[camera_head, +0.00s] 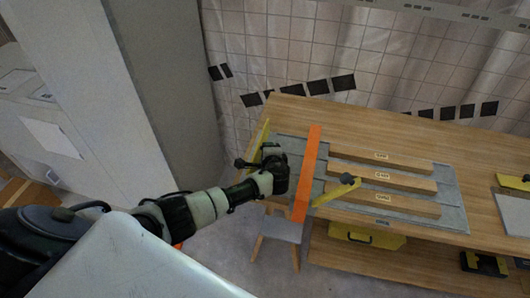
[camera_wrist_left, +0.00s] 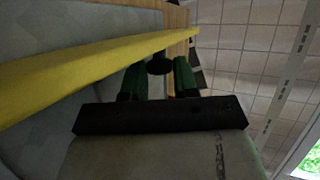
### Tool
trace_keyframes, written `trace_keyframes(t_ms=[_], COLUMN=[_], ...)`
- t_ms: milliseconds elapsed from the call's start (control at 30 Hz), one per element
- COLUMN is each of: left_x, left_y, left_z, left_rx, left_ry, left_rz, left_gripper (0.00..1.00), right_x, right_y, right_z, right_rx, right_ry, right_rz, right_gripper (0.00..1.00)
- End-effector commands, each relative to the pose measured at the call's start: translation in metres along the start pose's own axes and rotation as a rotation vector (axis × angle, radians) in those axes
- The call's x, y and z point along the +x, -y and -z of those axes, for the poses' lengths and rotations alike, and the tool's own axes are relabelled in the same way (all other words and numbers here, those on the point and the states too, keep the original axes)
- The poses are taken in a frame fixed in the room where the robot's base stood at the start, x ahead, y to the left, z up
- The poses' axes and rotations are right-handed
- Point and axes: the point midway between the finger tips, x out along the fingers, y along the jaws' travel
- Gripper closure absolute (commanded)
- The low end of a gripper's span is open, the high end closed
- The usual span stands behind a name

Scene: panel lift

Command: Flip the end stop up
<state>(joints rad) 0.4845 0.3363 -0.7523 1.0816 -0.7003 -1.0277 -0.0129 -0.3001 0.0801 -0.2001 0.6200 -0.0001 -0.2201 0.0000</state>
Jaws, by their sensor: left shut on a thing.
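A yellow bar (camera_head: 261,138) is at the left end of the grey bed on the bench, partly hidden by my left gripper; I take it as the end stop. In the left wrist view the yellow bar (camera_wrist_left: 90,68) runs from the left edge up to the upper right. A round black knob (camera_wrist_left: 160,67) sits beside it. My left gripper (camera_head: 273,163) is over that end of the bed, its green fingers (camera_wrist_left: 159,77) shut on the knob. The bar's exact tilt is hard to tell. My right gripper is out of view.
An orange bar (camera_head: 307,170) stands across the bed just right of my gripper. Another yellow bar (camera_head: 335,193) with a black knob is beyond it. Three labelled planks (camera_head: 385,180) lie on the grey bed (camera_head: 453,205). A yellow case (camera_head: 367,237) is on the lower shelf.

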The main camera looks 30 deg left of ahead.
Motion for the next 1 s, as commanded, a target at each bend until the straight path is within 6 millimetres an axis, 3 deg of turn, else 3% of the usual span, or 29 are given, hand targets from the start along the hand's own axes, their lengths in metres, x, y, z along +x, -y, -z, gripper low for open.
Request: trace_keyframes(t_ms=[667, 700, 800, 867, 1000], left_x=[-0.0011, -0.0011, -0.0010, -0.0009, -0.0007], left_y=[-0.0039, -0.0039, -0.0037, -0.0035, -0.0031], left_z=[0.0044, 0.0045, 0.0043, 0.0042, 0.0039], left_rx=[0.057, 0.056, 0.056, 0.056, 0.055], left_ry=[0.022, 0.022, 0.022, 0.022, 0.023], left_rz=[0.021, 0.021, 0.021, 0.021, 0.022], left_gripper=[0.94, 0.69, 0.54, 0.47, 0.47], right_x=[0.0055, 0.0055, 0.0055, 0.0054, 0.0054], right_y=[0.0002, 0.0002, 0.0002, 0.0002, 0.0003], right_z=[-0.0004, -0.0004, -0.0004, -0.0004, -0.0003], right_rx=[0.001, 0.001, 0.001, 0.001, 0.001], right_ry=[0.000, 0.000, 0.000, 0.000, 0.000], right_rz=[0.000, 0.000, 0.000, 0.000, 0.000], right_gripper=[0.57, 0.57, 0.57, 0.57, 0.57])
